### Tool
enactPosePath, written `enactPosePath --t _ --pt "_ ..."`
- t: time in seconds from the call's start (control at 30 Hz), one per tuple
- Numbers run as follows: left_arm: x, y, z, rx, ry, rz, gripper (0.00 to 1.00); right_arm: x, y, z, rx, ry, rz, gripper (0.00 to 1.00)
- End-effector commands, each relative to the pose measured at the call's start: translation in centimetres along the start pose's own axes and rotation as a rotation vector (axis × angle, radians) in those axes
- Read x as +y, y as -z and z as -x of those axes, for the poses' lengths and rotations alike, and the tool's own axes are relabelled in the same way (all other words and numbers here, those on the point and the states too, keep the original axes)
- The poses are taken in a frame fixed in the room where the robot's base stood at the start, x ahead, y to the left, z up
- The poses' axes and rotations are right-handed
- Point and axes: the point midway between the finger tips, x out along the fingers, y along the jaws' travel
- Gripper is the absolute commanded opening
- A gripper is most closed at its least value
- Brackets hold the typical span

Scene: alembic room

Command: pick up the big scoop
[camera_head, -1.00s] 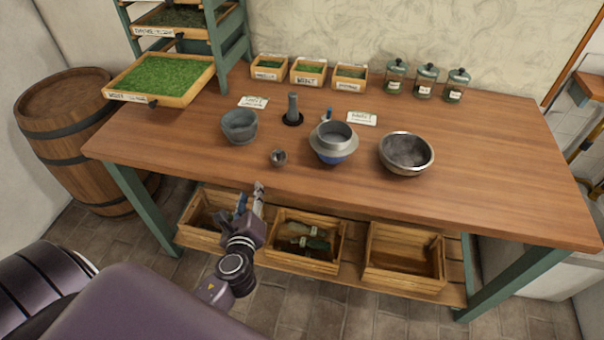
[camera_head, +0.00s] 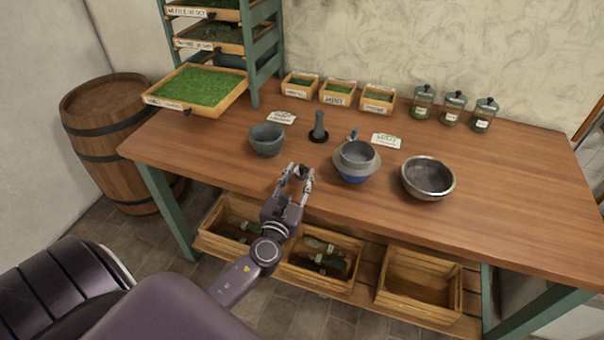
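A small dark metal cup-shaped piece (camera_head: 303,170), which looks like the big scoop, sits on the table near its front edge, left of the funnel-topped blue bowl. It is mostly hidden by my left gripper (camera_head: 299,175). The gripper's two fingers are spread apart, with their tips beside the piece; whether they touch it is unclear. A small blue-handled tool (camera_head: 352,135) stands behind the blue bowl (camera_head: 355,179), its lower part hidden. My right gripper is not in view.
A grey mortar (camera_head: 267,141) and a dark pestle (camera_head: 319,127) stand left and behind. A metal bowl (camera_head: 428,178) is at right. Herb boxes (camera_head: 338,93) and lidded jars (camera_head: 453,108) line the back. Wooden crates (camera_head: 418,284) sit below. The table's right side is clear.

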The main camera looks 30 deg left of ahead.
Motion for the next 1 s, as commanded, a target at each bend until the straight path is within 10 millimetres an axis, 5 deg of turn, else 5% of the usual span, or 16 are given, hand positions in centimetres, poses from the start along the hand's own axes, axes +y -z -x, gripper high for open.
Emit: enactPosePath --t 0.2,0.47,0.8,1.0 --pt "0.0 0.0 -2.5 0.000 0.001 0.000 0.33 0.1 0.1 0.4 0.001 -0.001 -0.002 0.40" --pt "0.0 0.1 -2.8 0.001 0.001 0.001 0.33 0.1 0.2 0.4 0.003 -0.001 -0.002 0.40" --pt "0.0 0.1 -2.8 0.001 0.001 0.001 0.00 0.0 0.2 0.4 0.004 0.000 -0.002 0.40" --pt "0.0 0.1 -2.8 0.001 0.000 0.001 0.00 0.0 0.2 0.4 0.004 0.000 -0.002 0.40"
